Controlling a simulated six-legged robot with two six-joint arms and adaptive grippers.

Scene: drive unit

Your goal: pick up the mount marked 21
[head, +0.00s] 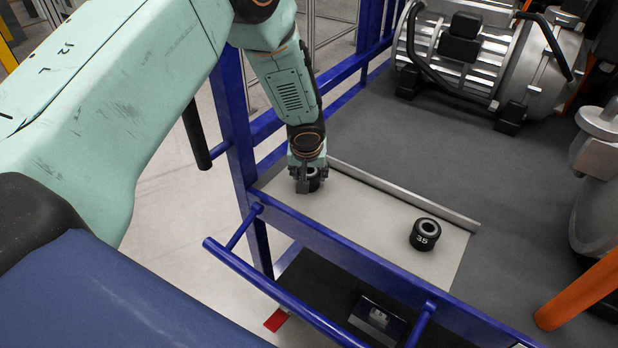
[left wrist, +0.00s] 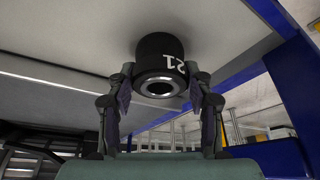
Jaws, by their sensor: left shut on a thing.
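The mount marked 21 (left wrist: 158,58) is a short black cylinder with a bright metal ring and a hole in its end. In the left wrist view its white number shows at the upper right of its side. My left gripper (left wrist: 163,92) has a finger on each side of the mount and is shut on it. In the head view the left gripper (head: 308,182) is at the left end of the light shelf, and the mount (head: 313,182) is partly hidden by the fingers. I cannot tell whether the mount touches the shelf. My right gripper is not in view.
A second black mount marked 35 (head: 425,234) stands on the light shelf (head: 370,217), to the right. A raised metal lip (head: 405,195) runs along the shelf's back. Blue frame bars (head: 330,247) border the front. A large motor (head: 490,60) stands behind on the dark surface.

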